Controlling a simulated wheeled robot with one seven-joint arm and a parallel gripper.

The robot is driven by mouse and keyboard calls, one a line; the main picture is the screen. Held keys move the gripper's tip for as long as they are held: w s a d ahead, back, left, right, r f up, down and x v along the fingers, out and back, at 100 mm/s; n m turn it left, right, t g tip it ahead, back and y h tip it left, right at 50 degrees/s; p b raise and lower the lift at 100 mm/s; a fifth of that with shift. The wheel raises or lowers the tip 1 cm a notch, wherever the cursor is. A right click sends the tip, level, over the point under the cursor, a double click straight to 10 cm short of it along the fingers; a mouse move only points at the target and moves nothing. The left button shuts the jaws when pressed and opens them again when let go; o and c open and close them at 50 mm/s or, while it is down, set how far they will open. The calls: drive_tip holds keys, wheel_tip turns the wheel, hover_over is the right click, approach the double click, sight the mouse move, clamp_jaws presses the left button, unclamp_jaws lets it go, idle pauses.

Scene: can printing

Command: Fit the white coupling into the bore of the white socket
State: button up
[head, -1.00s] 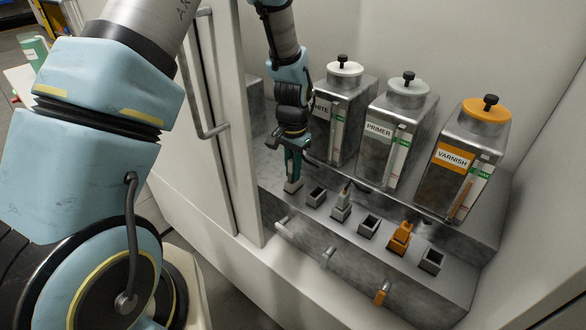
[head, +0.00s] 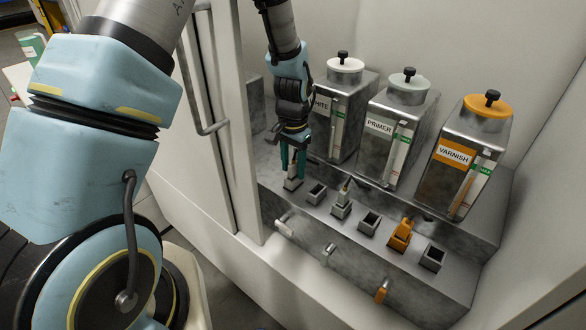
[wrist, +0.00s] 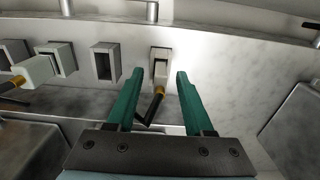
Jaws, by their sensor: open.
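The white coupling (wrist: 160,74) has a brass collar and a black hose. It stands in the end socket (wrist: 163,52) in the wrist view, which is the leftmost in the head view. How deep it sits in the bore is not clear. My gripper (wrist: 157,75) is open, with one green finger on each side of the coupling and a visible gap to both. In the head view, my gripper (head: 292,173) is above the coupling (head: 292,184), pointing down.
Empty sockets (head: 317,194) (head: 369,223) (head: 432,258) alternate with a grey coupling (head: 341,207) and an orange coupling (head: 400,236). White, primer and varnish canisters (head: 345,105) (head: 400,125) (head: 468,155) stand behind. Taps (head: 328,254) stick out in front. A cabinet door (head: 235,120) stands left.

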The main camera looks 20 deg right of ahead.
wheel_tip(320, 180, up, 10)
drive_tip(key=shift+b, duration=1.05)
drive_tip(key=shift+s, duration=0.1)
